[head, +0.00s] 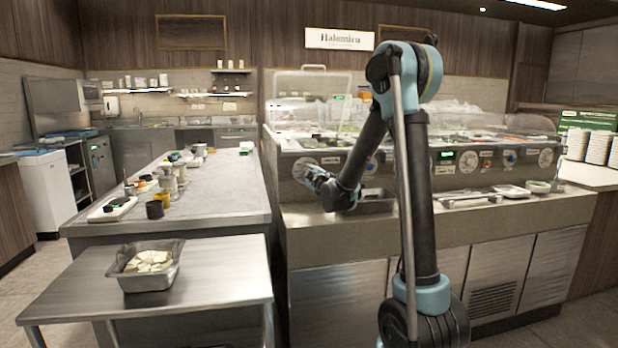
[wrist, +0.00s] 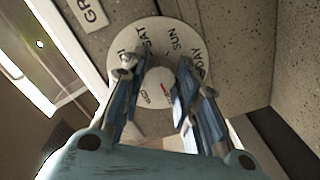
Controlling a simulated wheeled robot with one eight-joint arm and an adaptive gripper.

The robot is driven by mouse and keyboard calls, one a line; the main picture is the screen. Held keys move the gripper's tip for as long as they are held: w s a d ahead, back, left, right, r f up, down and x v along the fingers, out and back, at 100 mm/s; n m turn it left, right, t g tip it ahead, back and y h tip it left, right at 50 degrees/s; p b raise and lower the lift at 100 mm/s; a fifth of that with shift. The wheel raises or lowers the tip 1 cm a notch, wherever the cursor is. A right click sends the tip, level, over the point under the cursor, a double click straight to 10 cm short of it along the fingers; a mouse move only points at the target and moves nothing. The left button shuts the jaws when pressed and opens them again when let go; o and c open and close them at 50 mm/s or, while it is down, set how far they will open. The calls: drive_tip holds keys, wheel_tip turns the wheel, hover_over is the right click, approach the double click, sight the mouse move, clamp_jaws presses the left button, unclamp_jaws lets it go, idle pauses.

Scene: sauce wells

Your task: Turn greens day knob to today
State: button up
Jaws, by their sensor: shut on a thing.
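The dial reads SAT and SUN at the top, with partly hidden words at both sides. A plate starting "GR" (wrist: 92,12) sits beside it. My gripper (wrist: 156,72) is shut on the knob, one finger on each side. In the head view my gripper (head: 313,175) is at the left dial (head: 303,164) on the counter's front panel, partly covering it. Which day the knob points to cannot be told.
A similar dial (head: 545,158) is at the panel's right end. A metal pan (head: 376,201) stands on the ledge below my forearm. A raised clear lid (head: 310,98) is above the wells. A steel table with a food pan (head: 148,275) stands at left.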

drive_tip(key=shift+w+d, duration=0.1)
drive_tip(key=shift+d, duration=0.1)
drive_tip(key=o, duration=1.1)
drive_tip(key=shift+c, duration=0.2)
drive_tip(key=shift+a, duration=0.1)
drive_tip(key=v, duration=1.2)
drive_tip(key=shift+d, duration=0.2)
drive_tip(key=shift+w, duration=0.1)
